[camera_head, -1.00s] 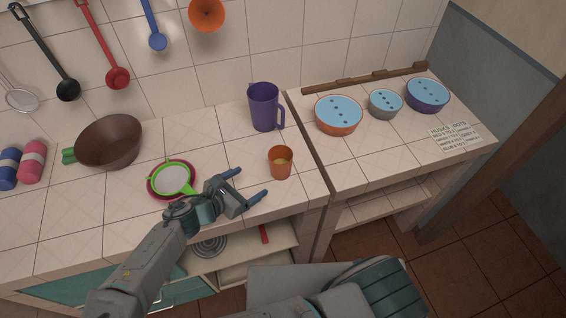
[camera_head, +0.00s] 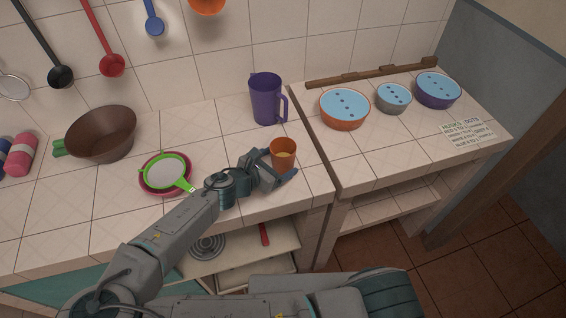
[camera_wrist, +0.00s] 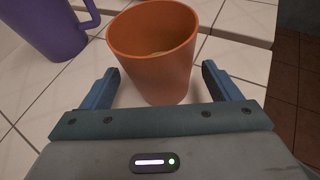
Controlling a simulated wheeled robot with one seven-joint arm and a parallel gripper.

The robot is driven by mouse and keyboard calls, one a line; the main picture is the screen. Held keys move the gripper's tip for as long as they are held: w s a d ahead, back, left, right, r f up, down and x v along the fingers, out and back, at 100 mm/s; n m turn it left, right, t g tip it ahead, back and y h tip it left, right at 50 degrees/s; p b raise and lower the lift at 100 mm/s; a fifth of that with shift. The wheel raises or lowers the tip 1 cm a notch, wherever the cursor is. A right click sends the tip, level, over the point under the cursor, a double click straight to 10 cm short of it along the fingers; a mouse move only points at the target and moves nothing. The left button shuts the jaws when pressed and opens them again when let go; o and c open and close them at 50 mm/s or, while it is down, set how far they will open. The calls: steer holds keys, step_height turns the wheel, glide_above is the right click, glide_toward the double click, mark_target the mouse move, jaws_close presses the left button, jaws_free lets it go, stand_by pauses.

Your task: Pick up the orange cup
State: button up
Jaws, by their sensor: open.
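In the wrist view the cup (camera_wrist: 154,58) stands between and just ahead of the two fingertips of my gripper (camera_wrist: 160,82). A gap shows on each side, so the fingers do not grip it. The cup's lower front is partly hidden by my gripper in the head view.
A purple pitcher (camera_head: 266,98) stands behind the cup, and it also shows in the wrist view (camera_wrist: 50,25). A brown bowl (camera_head: 102,135) is farther left. Several blue-topped bowls, including an orange one (camera_head: 344,110), stand at right.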

mark_target(293, 148)
steer(key=shift+x, duration=0.75)
steer(key=c, duration=1.1)
steer(key=shift+r, duration=0.2)
steer(key=shift+r+b, duration=0.35)
steer(key=shift+r, duration=0.2)
steer(key=r, duration=0.1)
steer(key=d+r, duration=0.1)
steer(key=r, duration=0.1)
steer(key=shift+s+r+b, duration=0.1)
steer(key=shift+s+b, duration=0.05)
steer(key=shift+b, duration=0.15)
steer(key=d+r, duration=0.2)
steer(key=d, duration=0.1)
steer(key=s+d+r, duration=0.1)
steer(key=d+r, duration=0.1)
steer(key=d, duration=0.1)
steer(key=s+d+r, duration=0.1)
steer(key=d+r, duration=0.1)
steer(key=d, duration=0.2)
steer(key=shift+s+d+r+b, duration=0.15)
steer(key=shift+s+r+b, duration=0.1)
steer(key=shift+b, duration=0.15)
